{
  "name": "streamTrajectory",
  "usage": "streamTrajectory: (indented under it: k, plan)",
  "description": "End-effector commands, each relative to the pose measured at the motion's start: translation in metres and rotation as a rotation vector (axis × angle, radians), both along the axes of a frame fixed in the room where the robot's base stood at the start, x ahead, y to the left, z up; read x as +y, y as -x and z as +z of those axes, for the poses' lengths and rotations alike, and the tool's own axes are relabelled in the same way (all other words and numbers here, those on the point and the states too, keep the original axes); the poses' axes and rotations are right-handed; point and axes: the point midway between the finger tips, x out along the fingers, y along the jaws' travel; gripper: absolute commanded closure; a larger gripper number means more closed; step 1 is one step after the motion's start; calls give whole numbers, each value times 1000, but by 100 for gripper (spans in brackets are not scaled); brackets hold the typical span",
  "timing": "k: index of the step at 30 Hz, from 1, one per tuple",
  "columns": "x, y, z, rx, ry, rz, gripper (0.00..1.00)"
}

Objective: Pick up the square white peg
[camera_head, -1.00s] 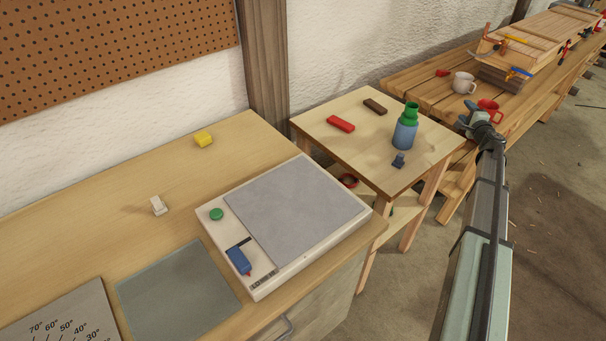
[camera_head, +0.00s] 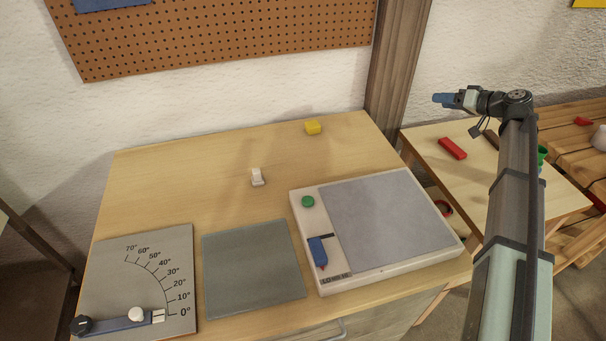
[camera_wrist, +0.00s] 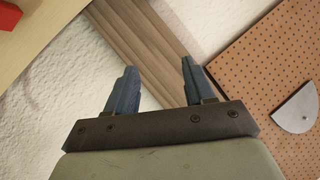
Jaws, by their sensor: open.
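A small white peg (camera_head: 257,177) stands on the wooden bench top, behind the grey-green mat; its exact shape is too small to tell. My gripper (camera_head: 436,98) is raised at the upper right, over the small side table and well away from the peg. In the wrist view my gripper (camera_wrist: 158,84) has its two blue fingers apart with nothing between them. The peg does not show in the wrist view.
The bench (camera_head: 190,185) also holds a yellow block (camera_head: 313,127), a grey-topped white device (camera_head: 391,220) with a green button (camera_head: 307,201), a grey-green mat (camera_head: 252,267) and an angle board (camera_head: 185,245). A pegboard (camera_head: 220,40) hangs behind. Bare wood surrounds the peg.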

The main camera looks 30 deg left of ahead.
Motion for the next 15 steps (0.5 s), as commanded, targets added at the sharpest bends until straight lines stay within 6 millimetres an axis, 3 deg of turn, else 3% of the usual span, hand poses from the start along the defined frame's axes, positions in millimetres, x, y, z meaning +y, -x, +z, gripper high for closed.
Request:
streamTrajectory:
  k: [1, 6, 15]
  plan:
    - [28, 11, -1, -19, 43, 57, 47]
    - [101, 51, -8, -86, 197, 244, 47]
    - [211, 132, -17, -214, 448, 574, 47]
